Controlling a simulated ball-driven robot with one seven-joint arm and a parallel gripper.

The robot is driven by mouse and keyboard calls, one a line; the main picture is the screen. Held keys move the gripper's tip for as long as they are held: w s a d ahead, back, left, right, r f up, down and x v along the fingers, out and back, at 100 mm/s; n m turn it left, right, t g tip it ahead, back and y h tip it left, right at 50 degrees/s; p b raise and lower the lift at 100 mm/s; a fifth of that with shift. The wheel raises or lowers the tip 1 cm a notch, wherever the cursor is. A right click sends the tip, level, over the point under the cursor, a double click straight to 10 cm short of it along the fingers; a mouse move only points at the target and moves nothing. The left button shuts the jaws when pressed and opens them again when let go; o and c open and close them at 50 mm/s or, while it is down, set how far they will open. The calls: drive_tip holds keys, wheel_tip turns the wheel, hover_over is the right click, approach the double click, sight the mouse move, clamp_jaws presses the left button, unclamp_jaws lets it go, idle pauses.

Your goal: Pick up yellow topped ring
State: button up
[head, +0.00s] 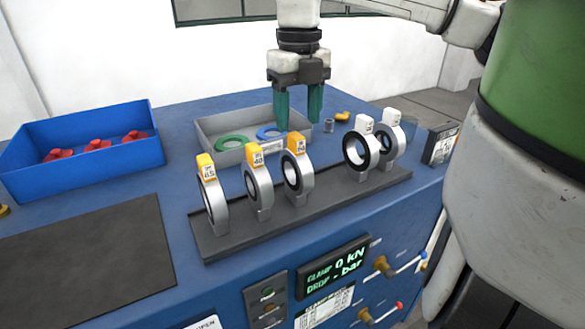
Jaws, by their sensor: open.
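Three rings with yellow tops stand upright on a dark rack (225,245): a left yellow-topped ring (220,207), a middle yellow-topped ring (252,187) and a right yellow-topped ring (306,175). Two white-topped rings stand further right on the same rack, a nearer one (348,152) and a farther one (391,143). My gripper (299,122) points down with green fingers apart and nothing between them. It hangs above and behind the rack, in front of the grey tray in the picture, apart from the rings.
A grey tray (215,160) behind the rack holds a green and a blue flat ring. A blue bin (125,178) with red parts stands at left. A dark mat (90,265) lies bare at front left. A display panel (333,266) and valve handles are on the bench front.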

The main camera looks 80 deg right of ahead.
sight(296, 135)
drive_tip(key=shift+w+f+p, duration=0.2)
drive_tip(key=shift+f+p, duration=0.9)
drive_tip(key=shift+f, duration=2.3)
drive_tip(key=shift+c, duration=0.2)
clamp_jaws()
drive_tip(key=shift+r, duration=0.1)
